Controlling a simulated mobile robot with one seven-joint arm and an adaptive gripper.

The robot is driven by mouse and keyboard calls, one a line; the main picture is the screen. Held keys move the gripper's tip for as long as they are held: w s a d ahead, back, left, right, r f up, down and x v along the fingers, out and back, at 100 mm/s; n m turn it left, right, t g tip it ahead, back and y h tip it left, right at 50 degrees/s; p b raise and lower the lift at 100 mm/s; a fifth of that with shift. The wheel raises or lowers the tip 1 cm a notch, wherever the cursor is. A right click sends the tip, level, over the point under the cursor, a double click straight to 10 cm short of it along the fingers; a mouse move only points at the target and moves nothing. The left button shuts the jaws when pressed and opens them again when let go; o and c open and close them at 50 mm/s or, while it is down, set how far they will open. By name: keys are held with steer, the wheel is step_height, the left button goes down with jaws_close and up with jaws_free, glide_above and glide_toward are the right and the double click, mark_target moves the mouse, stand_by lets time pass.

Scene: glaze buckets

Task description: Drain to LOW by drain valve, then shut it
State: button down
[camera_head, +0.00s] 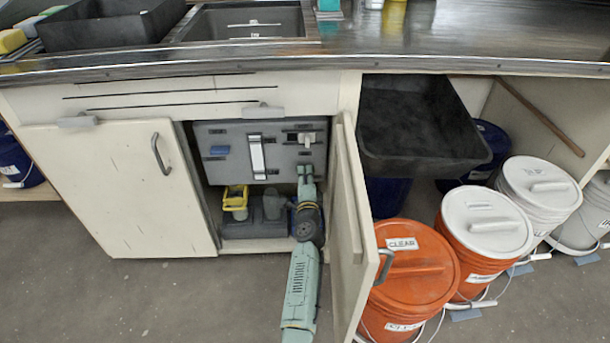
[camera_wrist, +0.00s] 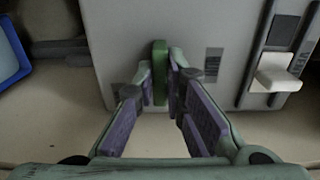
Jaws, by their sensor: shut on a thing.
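A grey tank unit (camera_head: 285,170) stands inside the open cabinet under the counter. Its front bears a tall white strip (camera_head: 257,158), a white lever (camera_head: 305,137) and a blue label (camera_head: 219,150). My gripper (camera_head: 305,176) reaches into the cabinet at the tank's lower right. In the wrist view my gripper (camera_wrist: 159,80) is shut on an upright green handle (camera_wrist: 160,62) at the grey face. I cannot tell from any marking that this is the drain valve. A white lever (camera_wrist: 280,75) in a dark slot is to its right. The level reading is too small to make out.
The open cabinet door (camera_head: 350,230) stands just right of my arm. A blue-edged tray (camera_wrist: 10,55) shows at left in the wrist view. Orange buckets (camera_head: 415,270) and a dark bin (camera_head: 415,125) are to the right.

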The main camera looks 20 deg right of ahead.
steer(key=shift+r, duration=0.1)
steer(key=c, duration=1.7)
jaws_free()
steer(key=shift+o, duration=0.2)
